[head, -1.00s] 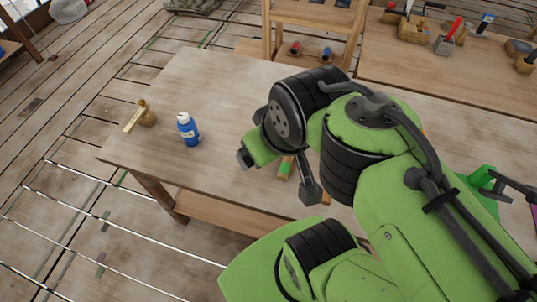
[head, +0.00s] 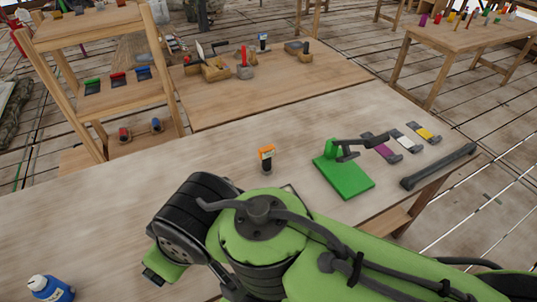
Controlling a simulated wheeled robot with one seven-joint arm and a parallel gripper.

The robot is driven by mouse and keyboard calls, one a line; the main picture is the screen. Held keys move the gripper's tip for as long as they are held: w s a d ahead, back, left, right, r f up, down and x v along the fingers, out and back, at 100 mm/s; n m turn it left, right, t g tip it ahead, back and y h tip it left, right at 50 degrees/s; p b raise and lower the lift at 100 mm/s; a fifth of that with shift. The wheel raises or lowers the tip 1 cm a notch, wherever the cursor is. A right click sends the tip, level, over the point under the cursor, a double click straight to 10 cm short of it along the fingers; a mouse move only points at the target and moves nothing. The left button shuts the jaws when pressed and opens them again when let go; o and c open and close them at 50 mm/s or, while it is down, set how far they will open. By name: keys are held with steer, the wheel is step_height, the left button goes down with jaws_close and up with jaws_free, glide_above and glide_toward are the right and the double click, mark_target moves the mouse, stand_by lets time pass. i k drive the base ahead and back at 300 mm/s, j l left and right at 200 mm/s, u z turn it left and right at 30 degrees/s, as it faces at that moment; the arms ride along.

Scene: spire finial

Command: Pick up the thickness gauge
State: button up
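I cannot tell for sure which item is the thickness gauge. A green square stand with a dark grey arm (head: 343,178) rests on the right part of the wooden table (head: 100,215). My gripper (head: 162,268) shows only in part at the lower left of my arm, over the table. Its fingers are mostly hidden, so its opening and anything in it cannot be seen. It is apart from the stand.
Purple, white and yellow pieces on grey holders (head: 405,142) and a dark bar (head: 438,167) lie at the table's right end. Behind are a wooden rack (head: 105,75), a tool table (head: 285,90) and another table (head: 465,42).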

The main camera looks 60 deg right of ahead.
mark_target(265, 153)
steer(key=z, duration=2.05)
